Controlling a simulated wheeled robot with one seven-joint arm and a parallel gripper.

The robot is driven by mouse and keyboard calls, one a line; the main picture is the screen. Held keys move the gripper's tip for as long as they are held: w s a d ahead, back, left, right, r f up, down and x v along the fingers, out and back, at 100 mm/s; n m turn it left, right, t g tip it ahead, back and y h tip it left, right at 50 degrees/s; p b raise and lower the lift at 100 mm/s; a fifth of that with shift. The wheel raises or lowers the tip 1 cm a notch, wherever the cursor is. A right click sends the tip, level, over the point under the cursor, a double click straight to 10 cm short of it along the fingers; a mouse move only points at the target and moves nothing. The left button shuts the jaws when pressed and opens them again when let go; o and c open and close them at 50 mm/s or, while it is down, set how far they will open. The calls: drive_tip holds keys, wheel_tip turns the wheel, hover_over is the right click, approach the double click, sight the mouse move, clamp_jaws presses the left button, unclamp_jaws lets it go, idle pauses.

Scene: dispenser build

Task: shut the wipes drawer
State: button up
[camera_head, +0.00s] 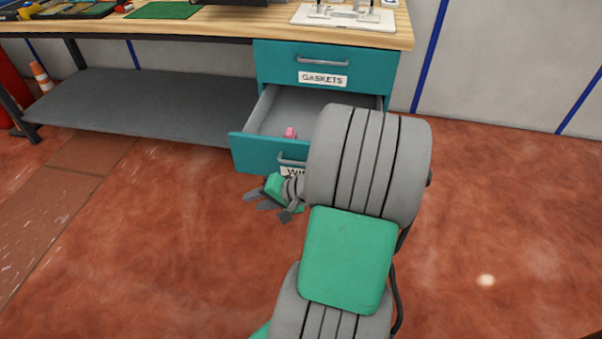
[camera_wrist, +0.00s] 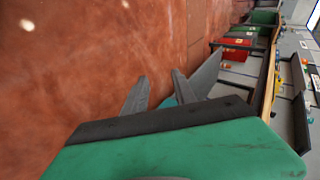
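The wipes drawer (camera_head: 262,154) is the lower teal drawer of the unit under the bench. It is pulled well out, and its grey inside shows with a small pink thing (camera_head: 290,132) in it. My gripper (camera_head: 264,203) is in front of and below the drawer front, over the floor, pointing left. It looks empty. In the wrist view its fingers (camera_wrist: 160,82) stand apart, with a sliver of teal between them.
The gaskets drawer (camera_head: 323,62) above is shut. The wooden bench top (camera_head: 225,25) carries a green mat (camera_head: 163,10) and a white plate with fittings (camera_head: 345,17). A grey shelf (camera_head: 140,105) lies left of the drawers. The red floor in front is clear.

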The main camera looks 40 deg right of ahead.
sight(303, 163)
drive_tip(key=s+d+m+t+h+b, duration=0.1)
drive_tip(key=s+d+m+t+h, duration=0.3)
drive_tip(key=d, duration=0.4)
drive_tip(key=s+d+m+t+h+b, duration=0.1)
drive_tip(key=d+m+t+h+b, duration=0.15)
drive_tip(key=d+m, duration=0.55)
drive_tip(key=shift+n+t, duration=0.35)
drive_tip(key=shift+n, duration=0.35)
drive_tip(key=x, duration=0.2)
drive_tip(key=b+x, duration=0.1)
drive_tip(key=x, duration=0.1)
drive_tip(key=r+x, duration=0.1)
drive_tip(key=x, duration=0.2)
drive_tip(key=shift+w+d, duration=0.1)
drive_tip(key=shift+d, duration=0.25)
drive_tip(key=shift+c, duration=0.3)
clamp_jaws()
